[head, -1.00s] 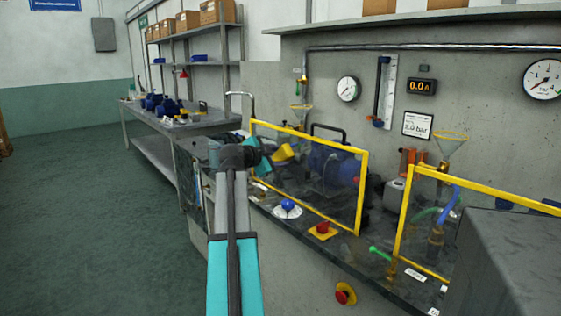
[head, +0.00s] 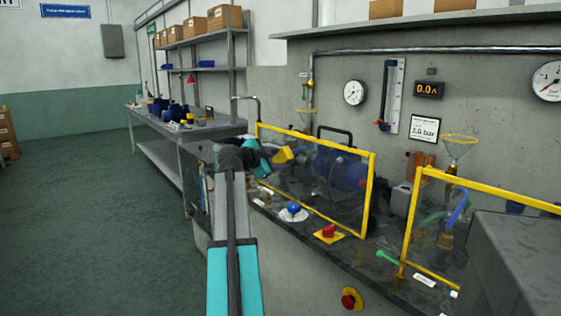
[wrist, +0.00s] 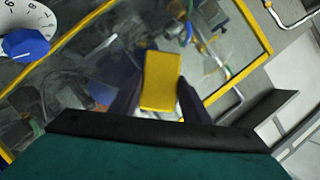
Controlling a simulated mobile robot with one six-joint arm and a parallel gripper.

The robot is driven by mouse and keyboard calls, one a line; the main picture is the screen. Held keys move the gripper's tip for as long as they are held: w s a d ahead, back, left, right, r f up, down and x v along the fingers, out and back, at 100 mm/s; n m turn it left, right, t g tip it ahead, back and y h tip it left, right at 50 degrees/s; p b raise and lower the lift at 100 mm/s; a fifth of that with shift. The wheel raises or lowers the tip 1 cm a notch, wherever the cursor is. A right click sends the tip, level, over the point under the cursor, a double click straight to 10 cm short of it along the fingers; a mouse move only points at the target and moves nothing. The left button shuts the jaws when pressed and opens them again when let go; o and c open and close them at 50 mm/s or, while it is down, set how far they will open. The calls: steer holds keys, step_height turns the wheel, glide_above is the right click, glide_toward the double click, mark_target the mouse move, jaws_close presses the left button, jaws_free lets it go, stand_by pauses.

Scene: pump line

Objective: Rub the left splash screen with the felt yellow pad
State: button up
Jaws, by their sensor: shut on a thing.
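The left splash screen (head: 330,185) is a clear pane in a yellow frame, standing upright along the bench front. My gripper (head: 272,158) is at its upper left part, in front of the pane. It is shut on the felt yellow pad (head: 283,155), which also shows between the dark fingers in the wrist view (wrist: 161,80). In the wrist view the screen's yellow frame (wrist: 235,84) runs around behind the pad. I cannot tell whether the pad touches the pane. The pad hides a small part of the screen.
A blue knob on a white dial (head: 293,212), a red button on a yellow plate (head: 329,233) and a green-handled valve (head: 387,258) sit in front of the screens. A second yellow-framed screen (head: 411,222) stands at right. Open floor (head: 80,220) lies at left.

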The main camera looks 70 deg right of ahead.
steer(key=shift+w+a+b, duration=0.25)
steer(key=shift+w+a, duration=0.2)
steer(key=shift+a, duration=0.25)
steer(key=shift+w+a+b, duration=0.25)
steer(key=shift+w+a, duration=0.15)
steer(key=shift+a, duration=0.25)
steer(key=shift+w+a+b, duration=0.25)
steer(key=shift+w+a, duration=0.2)
steer(key=shift+a, duration=0.25)
steer(key=shift+w+a+b, duration=0.2)
steer(key=shift+w+a, duration=0.2)
steer(key=shift+a, duration=0.25)
steer(key=shift+w+a+b, duration=0.15)
steer(key=shift+w+a, duration=0.25)
steer(key=shift+a, duration=0.2)
steer(key=shift+w, duration=0.1)
